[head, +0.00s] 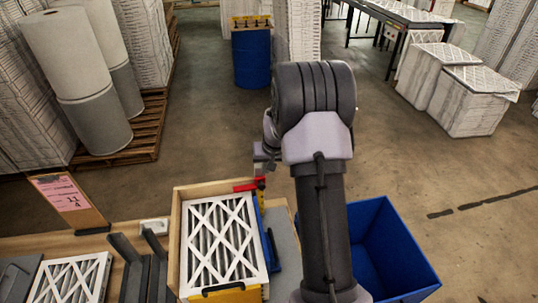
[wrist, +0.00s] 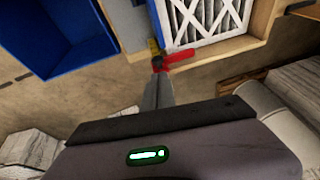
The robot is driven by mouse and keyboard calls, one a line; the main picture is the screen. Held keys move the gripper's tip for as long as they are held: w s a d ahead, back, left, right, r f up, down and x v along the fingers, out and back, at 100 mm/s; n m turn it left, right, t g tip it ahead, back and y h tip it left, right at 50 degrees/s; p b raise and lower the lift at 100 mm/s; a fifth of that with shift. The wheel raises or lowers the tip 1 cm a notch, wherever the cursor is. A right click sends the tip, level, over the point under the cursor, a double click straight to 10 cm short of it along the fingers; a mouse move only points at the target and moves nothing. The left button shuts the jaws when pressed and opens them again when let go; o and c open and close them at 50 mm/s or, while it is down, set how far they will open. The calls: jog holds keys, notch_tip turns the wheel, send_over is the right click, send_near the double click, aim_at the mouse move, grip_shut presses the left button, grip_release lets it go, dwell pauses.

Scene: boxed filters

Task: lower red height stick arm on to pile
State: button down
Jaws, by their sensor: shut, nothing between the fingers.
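The red height stick arm (head: 246,186) sticks out to the left from its stick, over the far edge of the wooden box that holds the pile of white pleated filters (head: 217,240). In the wrist view the red arm (wrist: 183,55) reaches right from the yellow stick (wrist: 153,46), beside the filters (wrist: 205,17). My gripper (head: 261,168) is at the stick end of the red arm. Its fingers (wrist: 158,72) are shut with nothing between them, tips at or very near the red arm's pivot end. I cannot tell whether they touch, or how high the arm is above the pile.
A blue bin (head: 395,245) stands right of the box, behind my arm. Another filter (head: 72,279) and dark upright brackets (head: 140,268) are to the left. A sign (head: 68,200) stands at the bench's left. Open floor lies beyond.

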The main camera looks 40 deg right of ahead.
jog(key=w+d+r, duration=0.1)
jog(key=p, duration=0.2)
send_over(263, 188)
jog(key=shift+n+h, duration=0.3)
jog(key=shift+n, duration=0.1)
jog(key=f, duration=1.2)
jog(key=shift+s+a+f, duration=0.1)
jog(key=shift+s+f, duration=0.2)
jog(key=shift+f, duration=0.4)
notch_tip(263, 188, down, 4)
jog(key=b, duration=0.4)
jog(key=shift+b, duration=0.3)
